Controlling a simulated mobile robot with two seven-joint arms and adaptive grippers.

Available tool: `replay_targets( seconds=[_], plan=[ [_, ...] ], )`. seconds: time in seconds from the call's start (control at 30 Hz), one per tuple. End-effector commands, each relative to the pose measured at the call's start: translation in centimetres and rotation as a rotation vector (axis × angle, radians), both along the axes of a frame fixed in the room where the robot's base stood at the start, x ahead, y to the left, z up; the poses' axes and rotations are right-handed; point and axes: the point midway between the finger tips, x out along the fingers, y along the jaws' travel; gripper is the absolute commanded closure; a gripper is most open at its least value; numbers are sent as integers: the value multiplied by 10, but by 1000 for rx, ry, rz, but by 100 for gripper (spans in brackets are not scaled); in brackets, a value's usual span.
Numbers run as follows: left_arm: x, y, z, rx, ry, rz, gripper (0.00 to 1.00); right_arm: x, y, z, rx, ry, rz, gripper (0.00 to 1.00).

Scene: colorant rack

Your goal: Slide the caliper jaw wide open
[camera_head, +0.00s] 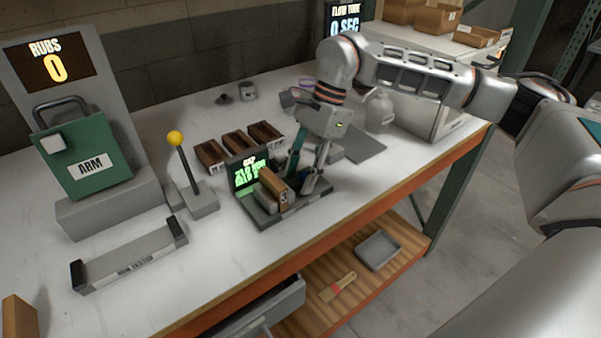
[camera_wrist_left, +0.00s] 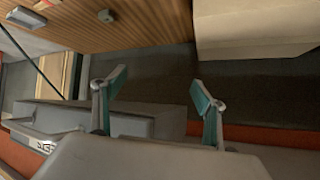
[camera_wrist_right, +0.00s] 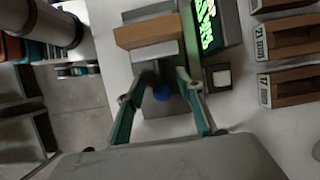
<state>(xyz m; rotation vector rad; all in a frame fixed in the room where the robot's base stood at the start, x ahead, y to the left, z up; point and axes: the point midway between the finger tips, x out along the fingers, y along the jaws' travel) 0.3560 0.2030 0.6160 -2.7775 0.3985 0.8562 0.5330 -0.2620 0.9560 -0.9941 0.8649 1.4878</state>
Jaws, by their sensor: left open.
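The caliper is a dark grey base (camera_head: 262,216) on the bench with a green-lit screen (camera_head: 250,172) behind it. A brown block (camera_head: 272,186) and a light grey upright piece stand on it; the block also shows in the right wrist view (camera_wrist_right: 146,31). A blue knob (camera_wrist_right: 162,92) sits on a dark part beside them. My right gripper (camera_wrist_right: 158,88) is open around the knob, with a finger on each side and visible gaps. It reaches down over the caliper's right end in the head view (camera_head: 304,172). My left gripper (camera_wrist_left: 158,88) is open and empty.
Several brown trays (camera_head: 238,142) stand behind the caliper. A lever with a yellow ball (camera_head: 175,138) and a grey tester bar (camera_head: 130,258) are to the left. A grey plate (camera_head: 360,145) lies to the right. The bench front is clear; a lower shelf holds a grey tray (camera_head: 378,250) and brush.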

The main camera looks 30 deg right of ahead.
Motion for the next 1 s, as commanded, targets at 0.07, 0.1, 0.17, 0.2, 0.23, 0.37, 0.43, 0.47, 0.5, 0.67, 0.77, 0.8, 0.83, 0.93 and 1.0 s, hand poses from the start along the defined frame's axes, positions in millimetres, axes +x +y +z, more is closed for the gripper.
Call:
replay_targets(
  seconds=[0.07,0.1,0.17,0.2,0.23,0.37,0.43,0.47,0.5,0.67,0.77,0.8,0.83,0.93,1.0],
  plan=[
    [0,0,0,0,1,0,28,0,0,0,0,0,0,77],
    [0,0,0,0,1,0,28,0,0,0,0,0,0,87],
    [0,0,-1,0,1,0,28,0,0,0,0,0,0,100],
    [-1,0,-1,0,1,0,28,0,0,0,0,0,0,100],
    [-1,0,-1,1,2,0,28,0,0,0,0,0,0,100],
    [0,1,2,0,0,1,28,1,-6,2,0,1,-4,100],
    [1,0,7,-2,-3,2,28,3,-17,3,-1,-1,-6,100],
    [1,0,9,-3,-3,2,28,4,-22,4,-1,-1,-5,100],
    [1,0,10,-5,-4,3,28,5,-28,3,-1,-1,-6,100],
    [-2,-1,9,-10,2,2,28,6,-39,1,-1,-1,-1,100],
    [-4,-1,4,-8,10,3,28,6,-40,0,-2,-1,-3,100],
    [-5,-1,3,-8,13,2,28,6,-40,0,-2,-1,-3,100],
    [-5,-1,2,-8,14,2,28,6,-40,0,-3,-1,-4,100],
    [-6,-1,2,-6,15,2,28,6,-40,0,-3,-2,-4,68],
    [-6,-1,3,-6,15,2,28,6,-40,0,-2,-2,-4,64]
  ],
)
